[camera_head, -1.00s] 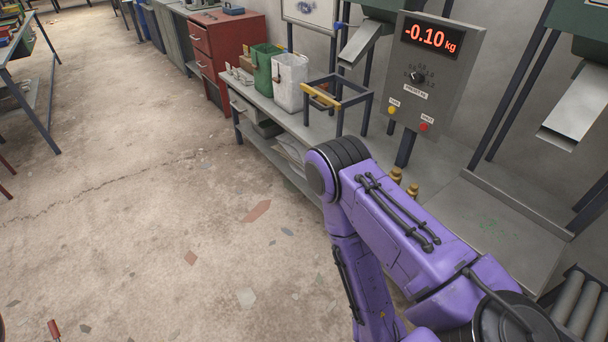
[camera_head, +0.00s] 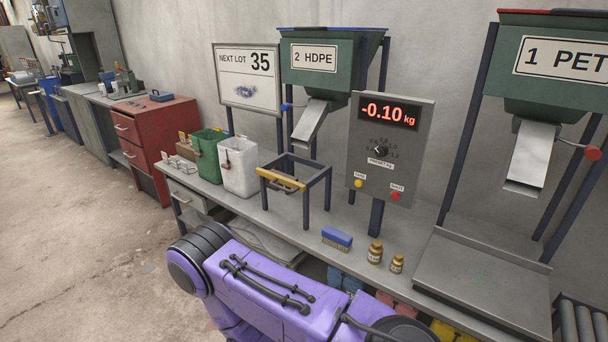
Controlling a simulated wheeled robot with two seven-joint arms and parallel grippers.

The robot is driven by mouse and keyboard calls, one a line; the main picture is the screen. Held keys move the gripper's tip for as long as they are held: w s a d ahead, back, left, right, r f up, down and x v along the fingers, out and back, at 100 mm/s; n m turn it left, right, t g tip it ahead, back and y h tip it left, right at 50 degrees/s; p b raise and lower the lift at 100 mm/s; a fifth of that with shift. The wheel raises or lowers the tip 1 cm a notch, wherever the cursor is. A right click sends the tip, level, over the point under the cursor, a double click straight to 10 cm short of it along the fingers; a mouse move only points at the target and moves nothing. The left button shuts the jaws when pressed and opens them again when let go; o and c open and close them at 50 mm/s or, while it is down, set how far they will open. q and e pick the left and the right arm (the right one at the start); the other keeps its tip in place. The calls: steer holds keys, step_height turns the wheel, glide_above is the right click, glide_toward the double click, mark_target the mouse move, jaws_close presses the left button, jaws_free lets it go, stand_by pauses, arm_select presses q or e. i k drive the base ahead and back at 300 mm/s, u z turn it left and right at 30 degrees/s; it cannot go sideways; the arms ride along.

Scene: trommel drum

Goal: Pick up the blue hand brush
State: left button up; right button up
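The blue hand brush (camera_head: 337,238) lies on the grey bench in the head view, with a blue top and a paler brown bristle side below. No gripper of mine shows, so I cannot see either gripper's fingers.
A scale display (camera_head: 389,112) reads -0.10 kg. A green bin (camera_head: 208,153) and a white bin (camera_head: 239,165) stand further left.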

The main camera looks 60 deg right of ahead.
mark_target(334, 238)
steer(key=z, duration=0.2)
steer(key=i, duration=1.3)
steer(key=z, duration=1.4)
steer(key=i, duration=0.8)
steer(key=z, duration=0.95)
